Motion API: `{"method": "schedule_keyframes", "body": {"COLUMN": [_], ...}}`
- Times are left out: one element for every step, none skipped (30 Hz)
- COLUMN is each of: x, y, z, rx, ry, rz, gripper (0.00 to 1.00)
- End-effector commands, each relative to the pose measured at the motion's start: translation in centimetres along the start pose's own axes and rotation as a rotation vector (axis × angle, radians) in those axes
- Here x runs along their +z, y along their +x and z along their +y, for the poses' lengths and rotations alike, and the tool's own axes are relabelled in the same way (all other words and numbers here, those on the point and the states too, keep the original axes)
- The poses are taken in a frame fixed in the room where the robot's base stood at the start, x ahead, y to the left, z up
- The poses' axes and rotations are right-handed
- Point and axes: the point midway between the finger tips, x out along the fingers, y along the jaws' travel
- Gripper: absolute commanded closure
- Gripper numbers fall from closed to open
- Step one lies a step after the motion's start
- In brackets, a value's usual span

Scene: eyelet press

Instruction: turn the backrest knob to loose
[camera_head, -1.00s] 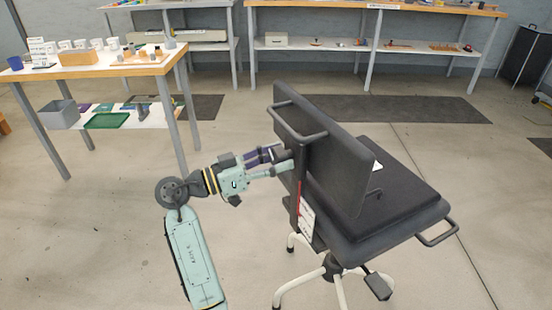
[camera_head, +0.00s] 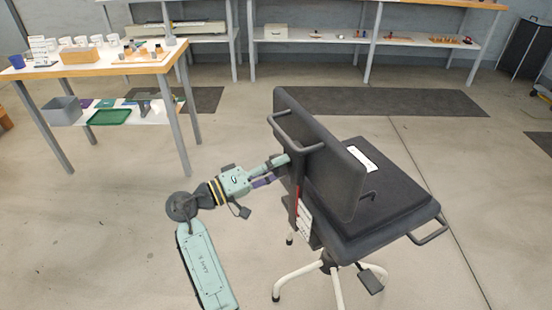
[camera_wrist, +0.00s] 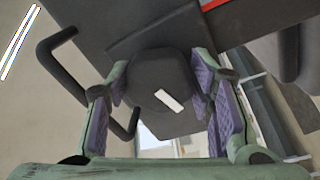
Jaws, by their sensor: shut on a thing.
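The black office chair (camera_head: 330,160) stands with its backrest (camera_head: 318,150) towards my arm. The dark round backrest knob (camera_wrist: 160,82) is in the middle of the wrist view, with a white bar mark that lies at a slant. My gripper (camera_head: 280,170) is at the back of the chair. In the wrist view its purple-padded fingers (camera_wrist: 165,90) are on both sides of the knob and shut on it. In the head view the fingers hide the knob.
A bent black handle (camera_wrist: 62,65) is left of the knob in the wrist view. A red and white label strip (camera_head: 302,212) is on the chair's upright. A table (camera_head: 95,68) with mugs stands at the left, and shelves (camera_head: 420,45) stand at the back. The floor around the chair is mostly clear.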

Motion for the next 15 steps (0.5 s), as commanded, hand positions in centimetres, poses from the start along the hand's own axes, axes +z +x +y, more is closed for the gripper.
{"method": "schedule_keyframes", "body": {"x": [-0.19,-0.17,-0.16,-0.16,-0.16,-0.17,-0.17,-0.16,-0.16,-0.15,-0.14,-0.12,-0.11,-0.1,-0.09], "y": [0.06,0.06,0.05,0.04,0.03,0.02,0.01,0.01,0.0,-0.01,-0.01,-0.02,-0.02,-0.02,-0.02], "z": [0.38,0.37,0.35,0.34,0.34,0.33,0.32,0.3,0.28,0.26,0.23,0.21,0.18,0.17,0.14], "rx": [-0.002,-0.004,-0.006,-0.007,-0.008,-0.01,-0.011,-0.012,-0.013,-0.014,-0.015,-0.015,-0.016,-0.016,-0.017], "ry": [-0.033,-0.054,-0.078,-0.096,-0.111,-0.131,-0.144,-0.156,-0.172,-0.182,-0.19,-0.201,-0.208,-0.214,-0.22], "rz": [0.003,0.005,0.007,0.008,0.01,0.012,0.013,0.014,0.016,0.017,0.017,0.018,0.019,0.019,0.02], "gripper": [0.8,0.8,0.8,0.8,0.8,0.8,0.8,0.8,0.8,0.8,0.8,0.8,0.8,0.8,0.8]}}
